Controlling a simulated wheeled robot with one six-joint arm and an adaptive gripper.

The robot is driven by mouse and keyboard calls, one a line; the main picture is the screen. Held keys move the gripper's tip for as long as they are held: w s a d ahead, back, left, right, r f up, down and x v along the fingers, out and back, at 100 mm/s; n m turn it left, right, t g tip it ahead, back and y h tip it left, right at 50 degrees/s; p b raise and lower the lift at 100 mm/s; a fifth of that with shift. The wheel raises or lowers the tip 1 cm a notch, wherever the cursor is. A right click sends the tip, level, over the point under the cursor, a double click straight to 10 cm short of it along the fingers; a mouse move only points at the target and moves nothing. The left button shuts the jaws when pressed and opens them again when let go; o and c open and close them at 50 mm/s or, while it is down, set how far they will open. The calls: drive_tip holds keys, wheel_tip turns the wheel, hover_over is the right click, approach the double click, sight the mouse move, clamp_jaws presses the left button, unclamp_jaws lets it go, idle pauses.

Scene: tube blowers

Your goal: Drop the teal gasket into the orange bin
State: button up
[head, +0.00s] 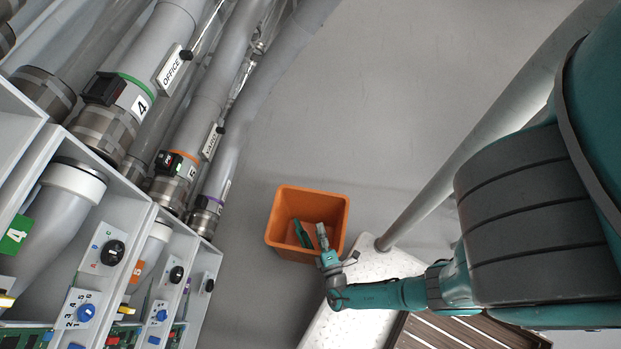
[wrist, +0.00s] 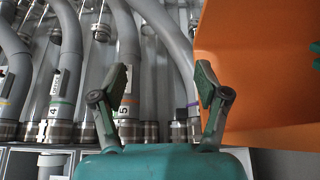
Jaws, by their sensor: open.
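The orange bin (head: 335,203) stands on the grey floor at the middle of the head view. Its orange wall (wrist: 235,60) fills the right of the wrist view. A narrow teal piece, apparently the gasket (head: 303,235), shows within the bin's opening. Part of a teal piece, likely the same gasket (wrist: 316,48), shows at the right edge of the wrist view against the orange. I cannot tell whether it rests on the bin's bottom. My gripper (head: 321,236) is over the bin's near side. In the wrist view my gripper (wrist: 160,82) is open, with nothing between its fingers.
Grey tubes with numbered bands and an OFFICE sign (head: 171,70) run along the left. Below them stand white cabinets with dial panels (head: 79,309). A white perforated surface (head: 375,270) and a brown slatted pallet (head: 420,332) lie near the bin. The floor beyond is clear.

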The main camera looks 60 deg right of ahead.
wheel_tip(320, 180, up, 8)
drive_tip(key=shift+f, duration=0.25)
idle(0.6)
